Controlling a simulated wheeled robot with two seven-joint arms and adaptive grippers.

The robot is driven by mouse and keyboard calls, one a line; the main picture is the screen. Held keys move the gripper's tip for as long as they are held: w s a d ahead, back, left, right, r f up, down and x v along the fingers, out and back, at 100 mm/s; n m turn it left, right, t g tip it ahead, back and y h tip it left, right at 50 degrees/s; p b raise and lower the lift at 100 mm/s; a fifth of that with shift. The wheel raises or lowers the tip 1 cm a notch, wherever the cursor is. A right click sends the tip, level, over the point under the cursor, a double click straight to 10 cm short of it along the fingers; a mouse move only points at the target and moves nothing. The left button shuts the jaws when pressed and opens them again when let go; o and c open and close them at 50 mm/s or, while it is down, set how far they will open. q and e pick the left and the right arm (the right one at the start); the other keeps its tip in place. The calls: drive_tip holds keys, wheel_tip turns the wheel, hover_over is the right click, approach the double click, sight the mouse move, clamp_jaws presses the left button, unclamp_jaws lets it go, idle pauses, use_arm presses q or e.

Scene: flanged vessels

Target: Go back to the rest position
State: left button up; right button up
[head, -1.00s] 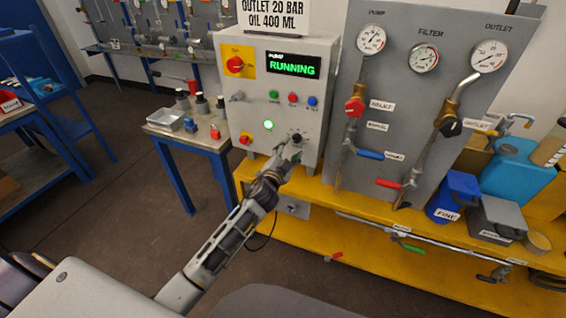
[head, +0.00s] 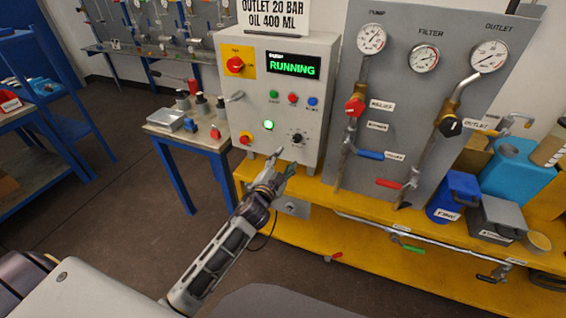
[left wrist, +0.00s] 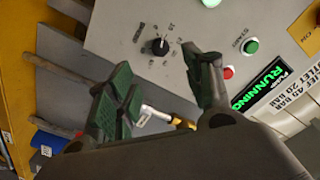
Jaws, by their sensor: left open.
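My left gripper (head: 279,165) is open and empty. It stands in front of the lower part of the pump control box (head: 252,112), below the black knob (head: 297,138) and apart from it. The box's display (head: 293,66) reads RUNNING in green, and a green lamp (head: 268,125) is lit. In the left wrist view the two green-padded fingers (left wrist: 160,92) are spread, with the black knob (left wrist: 160,46) beyond them. My right gripper is not in view.
A grey panel (head: 405,60) with gauges and valves stands right of the box on a yellow bench (head: 330,197). A blue jug (head: 453,195) and grey container stand at right. A small table (head: 203,141) with bottles is at left. Dark floor is open at lower left.

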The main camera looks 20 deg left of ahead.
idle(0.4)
